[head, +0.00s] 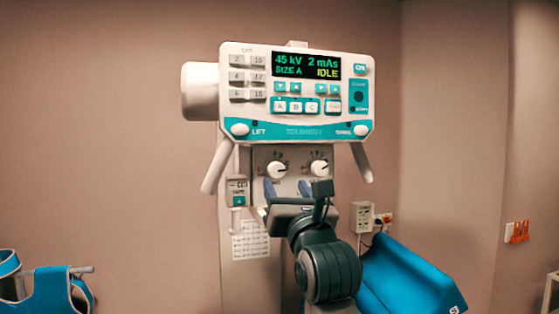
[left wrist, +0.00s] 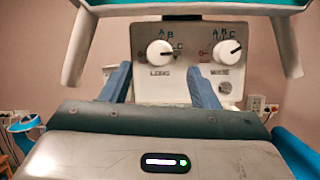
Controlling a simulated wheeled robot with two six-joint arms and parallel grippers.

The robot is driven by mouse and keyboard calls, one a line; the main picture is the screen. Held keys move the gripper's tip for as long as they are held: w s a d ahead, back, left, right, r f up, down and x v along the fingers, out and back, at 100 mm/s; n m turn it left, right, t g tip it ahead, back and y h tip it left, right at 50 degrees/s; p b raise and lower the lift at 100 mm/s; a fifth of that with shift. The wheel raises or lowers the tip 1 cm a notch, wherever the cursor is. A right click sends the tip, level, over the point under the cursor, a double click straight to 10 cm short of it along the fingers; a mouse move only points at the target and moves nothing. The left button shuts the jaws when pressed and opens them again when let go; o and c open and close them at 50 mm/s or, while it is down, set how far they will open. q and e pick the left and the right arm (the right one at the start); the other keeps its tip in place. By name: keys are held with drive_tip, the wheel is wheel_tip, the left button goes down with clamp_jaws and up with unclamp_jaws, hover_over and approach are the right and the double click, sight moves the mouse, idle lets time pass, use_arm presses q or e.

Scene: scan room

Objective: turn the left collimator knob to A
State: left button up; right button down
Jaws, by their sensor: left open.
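The left collimator knob (head: 276,170) is a round white dial on the grey front panel below the console. In the left wrist view, the left knob (left wrist: 160,53) is above the label LONG, with letters A, B and C around its upper right. Its dark mark points right, near C. The right knob (left wrist: 227,51), above the label WIDE, also has its mark pointing right. My left gripper (head: 287,190) is open, its two blue fingers apart just below the knobs. In the left wrist view, my left gripper (left wrist: 161,76) points at the left knob, touching nothing visible. My right gripper is out of view.
The console (head: 297,92) above reads 45 kV, 2 mAs, SIZE A, IDLE. White handles (head: 217,166) slope down on both sides of the panel. A small hand control (head: 237,190) hangs left of it. A blue padded seat (head: 405,277) stands at lower right.

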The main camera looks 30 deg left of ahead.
sight(278, 172)
use_arm(q)
drive_tip(key=p+x, duration=0.2)
drive_tip(key=x, duration=0.3)
drive_tip(key=shift+w+a+r+p, duration=0.15)
drive_tip(key=shift+w+a+p, duration=0.15)
drive_tip(key=shift+p, duration=0.2)
drive_tip(key=shift+a, duration=0.15)
drive_tip(key=shift+w, duration=0.1)
drive_tip(key=c, duration=0.9)
drive_tip(key=shift+c, duration=0.4)
